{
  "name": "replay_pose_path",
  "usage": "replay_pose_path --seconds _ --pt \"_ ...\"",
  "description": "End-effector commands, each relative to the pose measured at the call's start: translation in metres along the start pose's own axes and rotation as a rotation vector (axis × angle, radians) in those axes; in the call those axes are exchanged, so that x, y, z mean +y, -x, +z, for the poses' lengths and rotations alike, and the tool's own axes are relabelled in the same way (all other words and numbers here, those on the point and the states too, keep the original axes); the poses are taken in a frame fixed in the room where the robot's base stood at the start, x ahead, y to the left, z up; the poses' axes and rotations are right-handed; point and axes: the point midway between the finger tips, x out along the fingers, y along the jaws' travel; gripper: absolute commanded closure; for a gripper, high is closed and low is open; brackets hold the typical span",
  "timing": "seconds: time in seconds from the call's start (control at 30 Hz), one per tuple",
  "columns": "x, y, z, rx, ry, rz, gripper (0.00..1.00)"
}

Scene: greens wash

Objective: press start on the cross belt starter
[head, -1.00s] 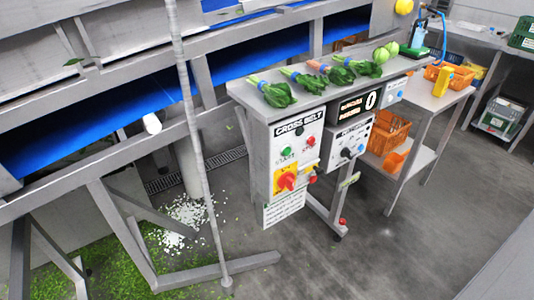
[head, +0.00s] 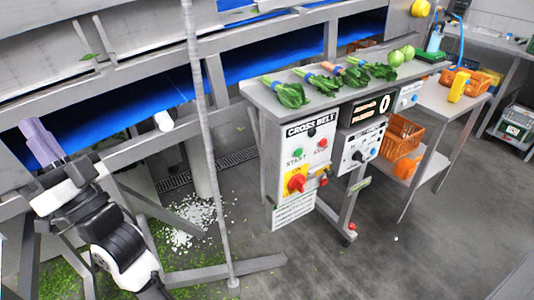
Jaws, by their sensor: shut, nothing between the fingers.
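The cross belt starter (head: 310,163) is a pale box labelled CROSS BELT, fixed to the front of a bench in the head view. Its green START button (head: 298,153) is on the left of its face, and a red button (head: 323,143) is to the right. A red rotary switch (head: 297,183) on a yellow plate is below. My gripper (head: 38,137) is at the far left, well apart from the starter, in front of the blue belt. It is shut and holds nothing.
Bunched greens (head: 289,93) lie on the bench top (head: 265,97). A second control box (head: 362,142) is right of the starter. A slanted grey pole (head: 205,150) stands between my arm and the starter. The floor (head: 390,250) in front right is clear.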

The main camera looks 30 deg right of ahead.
Motion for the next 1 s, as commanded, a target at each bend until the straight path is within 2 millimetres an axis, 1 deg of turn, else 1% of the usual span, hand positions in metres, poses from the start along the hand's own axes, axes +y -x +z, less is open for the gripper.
replay_pose_path --seconds 0.03,0.07,0.1,0.17,0.2,0.27,0.3,0.37,0.4,0.47,0.5,0.57,0.6,0.63,0.67,0.7,0.8,0.9,1.0 --pt "0.038 0.013 -0.012 -0.002 -0.012 0.070 1.00" --pt "0.057 0.020 -0.019 -0.001 -0.026 0.107 1.00" --pt "0.081 0.030 -0.029 0.003 -0.045 0.155 1.00" --pt "0.115 0.049 -0.046 0.016 -0.077 0.226 1.00" --pt "0.137 0.062 -0.058 0.029 -0.100 0.272 1.00" --pt "0.167 0.084 -0.079 0.054 -0.134 0.338 1.00" --pt "0.186 0.100 -0.093 0.076 -0.158 0.381 1.00" --pt "0.211 0.126 -0.115 0.113 -0.194 0.443 1.00" --pt "0.226 0.144 -0.131 0.143 -0.219 0.480 1.00" --pt "0.246 0.174 -0.154 0.192 -0.257 0.535 1.00" --pt "0.257 0.194 -0.171 0.229 -0.283 0.567 1.00" --pt "0.271 0.225 -0.195 0.288 -0.323 0.610 1.00" --pt "0.279 0.246 -0.211 0.330 -0.347 0.635 1.00" --pt "0.283 0.262 -0.222 0.362 -0.367 0.651 1.00" --pt "0.286 0.276 -0.233 0.393 -0.383 0.664 1.00" --pt "0.289 0.295 -0.246 0.434 -0.407 0.680 1.00" --pt "0.293 0.336 -0.274 0.524 -0.454 0.703 1.00" --pt "0.292 0.364 -0.292 0.590 -0.487 0.713 1.00" --pt "0.291 0.381 -0.302 0.629 -0.506 0.716 1.00"
